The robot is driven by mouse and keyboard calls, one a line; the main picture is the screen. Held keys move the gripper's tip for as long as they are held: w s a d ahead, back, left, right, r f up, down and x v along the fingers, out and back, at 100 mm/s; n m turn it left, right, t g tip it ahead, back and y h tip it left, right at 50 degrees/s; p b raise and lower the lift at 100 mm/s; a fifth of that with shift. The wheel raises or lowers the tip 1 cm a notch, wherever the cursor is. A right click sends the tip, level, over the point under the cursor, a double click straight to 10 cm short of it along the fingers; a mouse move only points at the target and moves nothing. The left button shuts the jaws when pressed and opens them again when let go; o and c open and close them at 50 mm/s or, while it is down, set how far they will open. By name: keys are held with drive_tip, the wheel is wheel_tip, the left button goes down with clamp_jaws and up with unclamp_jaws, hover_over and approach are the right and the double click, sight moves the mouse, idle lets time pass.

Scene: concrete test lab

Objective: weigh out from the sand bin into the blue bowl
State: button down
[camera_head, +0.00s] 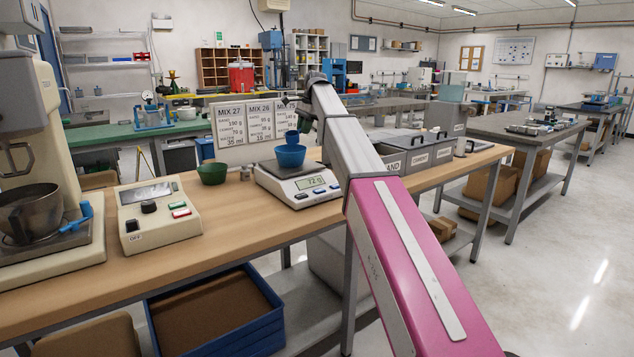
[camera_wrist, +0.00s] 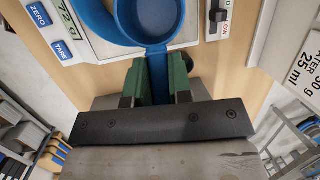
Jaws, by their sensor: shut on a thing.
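My gripper (camera_wrist: 158,72) is shut on the handle of a blue scoop (camera_wrist: 148,18), whose cup shows plain blue inside. In the head view the scoop (camera_head: 292,137) is just above the blue bowl (camera_head: 290,158), and my gripper (camera_head: 304,125) is partly hidden by my arm. The bowl sits on the white scale (camera_head: 290,188), whose display seems to read 72 g. In the wrist view the bowl (camera_wrist: 92,18) is cut off by the top edge. The sand bin (camera_head: 391,162) is right of the scale, partly hidden by my arm; its contents cannot be seen.
A cement bin (camera_head: 425,160) stands right of the sand bin. A green bowl (camera_head: 212,173) is left of the scale. Mix cards (camera_head: 237,123) stand behind. A beige control box (camera_head: 157,214) and a mixer (camera_head: 40,200) are at left. The wooden bench front is clear.

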drive_tip(key=shift+w+d+f+g, duration=0.1)
drive_tip(key=shift+f+g, duration=0.25)
drive_tip(key=shift+g, duration=0.25)
idle(1.1)
